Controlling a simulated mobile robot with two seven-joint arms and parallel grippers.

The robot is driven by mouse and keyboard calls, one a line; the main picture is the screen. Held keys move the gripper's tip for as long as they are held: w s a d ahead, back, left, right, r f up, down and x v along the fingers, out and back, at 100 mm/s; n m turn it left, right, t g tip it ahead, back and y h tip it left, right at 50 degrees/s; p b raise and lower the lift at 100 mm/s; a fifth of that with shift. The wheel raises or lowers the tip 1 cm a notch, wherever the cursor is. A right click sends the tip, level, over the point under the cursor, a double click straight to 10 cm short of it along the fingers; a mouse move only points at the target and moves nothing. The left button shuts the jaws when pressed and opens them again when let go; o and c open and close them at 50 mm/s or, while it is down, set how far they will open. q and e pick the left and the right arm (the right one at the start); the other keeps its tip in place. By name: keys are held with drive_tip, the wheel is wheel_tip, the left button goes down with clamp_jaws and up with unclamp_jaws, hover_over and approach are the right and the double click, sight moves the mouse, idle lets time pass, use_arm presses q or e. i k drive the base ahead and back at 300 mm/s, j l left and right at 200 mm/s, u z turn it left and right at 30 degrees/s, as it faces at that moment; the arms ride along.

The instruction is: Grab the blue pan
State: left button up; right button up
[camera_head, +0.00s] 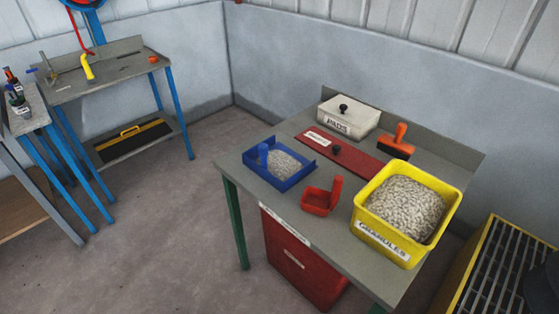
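The blue pan (262,177) is a shallow rectangular pan on the left part of the grey workbench. It holds pale granules, and a blue upright piece, possibly its handle, stands at its left side. Neither of my grippers shows in the head view, so their distance from the pan cannot be told.
On the same grey bench (334,235) are a red scoop (317,202), a yellow granules bin (379,243), a red plate (357,161), a white pads box (348,121) and an orange-handled brush (399,139). A red bin (300,268) stands below. Open floor lies left.

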sight(282, 168)
drive_tip(key=j+z, duration=0.1)
drive_tip(key=j, duration=0.7)
drive_tip(key=i+j, duration=0.15)
drive_tip(key=j, duration=0.25)
drive_tip(key=i+j+z, duration=0.15)
drive_tip(key=j, duration=0.3)
drive_tip(key=i+j, duration=0.1)
drive_tip(key=j, duration=0.35)
drive_tip(key=i+j+z, duration=0.15)
drive_tip(key=j, duration=0.7)
